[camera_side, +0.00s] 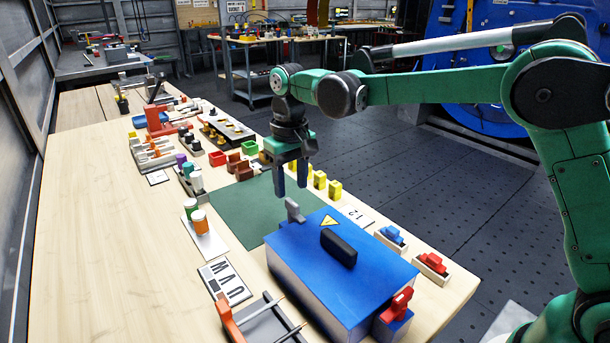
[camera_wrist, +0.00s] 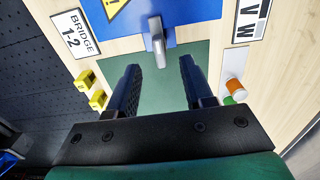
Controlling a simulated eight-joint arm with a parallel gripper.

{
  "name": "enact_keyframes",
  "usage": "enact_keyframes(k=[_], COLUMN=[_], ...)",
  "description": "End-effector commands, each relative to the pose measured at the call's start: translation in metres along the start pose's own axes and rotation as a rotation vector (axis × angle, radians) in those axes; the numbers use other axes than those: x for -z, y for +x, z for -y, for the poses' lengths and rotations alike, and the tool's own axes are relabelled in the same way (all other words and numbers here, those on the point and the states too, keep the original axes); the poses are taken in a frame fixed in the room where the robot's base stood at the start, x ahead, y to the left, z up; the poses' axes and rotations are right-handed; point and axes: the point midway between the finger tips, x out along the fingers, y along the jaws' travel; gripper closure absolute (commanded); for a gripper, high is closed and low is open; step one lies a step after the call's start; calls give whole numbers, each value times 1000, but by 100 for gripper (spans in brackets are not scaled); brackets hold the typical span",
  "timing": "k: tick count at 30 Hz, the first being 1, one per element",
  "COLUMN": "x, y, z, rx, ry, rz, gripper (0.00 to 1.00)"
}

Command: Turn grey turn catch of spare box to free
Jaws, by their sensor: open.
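The spare box is the blue-lidded box (camera_side: 312,268) at the near end of the bench, with a black handle and a yellow warning label on its lid. Its grey turn catch (camera_side: 293,211) stands up at the lid's far edge. In the wrist view the catch (camera_wrist: 157,42) lies just beyond my fingertips, roughly centred between them. My gripper (camera_side: 291,187) is open and empty, pointing down above the green mat beside the catch. In the wrist view its two dark fingers (camera_wrist: 160,68) are apart and do not appear to touch the catch.
A green mat (camera_side: 240,212) lies beyond the box. Yellow blocks (camera_side: 320,180) and a label card (camera_side: 355,215) are on the right. Orange- and green-capped jars (camera_side: 199,222) stand left. A red switch (camera_side: 398,306) sits at the box's near corner.

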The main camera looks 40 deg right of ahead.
Motion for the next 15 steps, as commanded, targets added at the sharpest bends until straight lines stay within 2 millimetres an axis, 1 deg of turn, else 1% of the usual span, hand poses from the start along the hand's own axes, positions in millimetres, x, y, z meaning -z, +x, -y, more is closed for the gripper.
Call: enact_keyframes(k=[3,6,10,15], x=[0,0,0,0], y=[17,29,37,38], z=[0,0,0,0], rx=[0,0,0,0], ry=[0,0,0,0], rz=[-1,-2,-2,-2], gripper=[54,54,54,54])
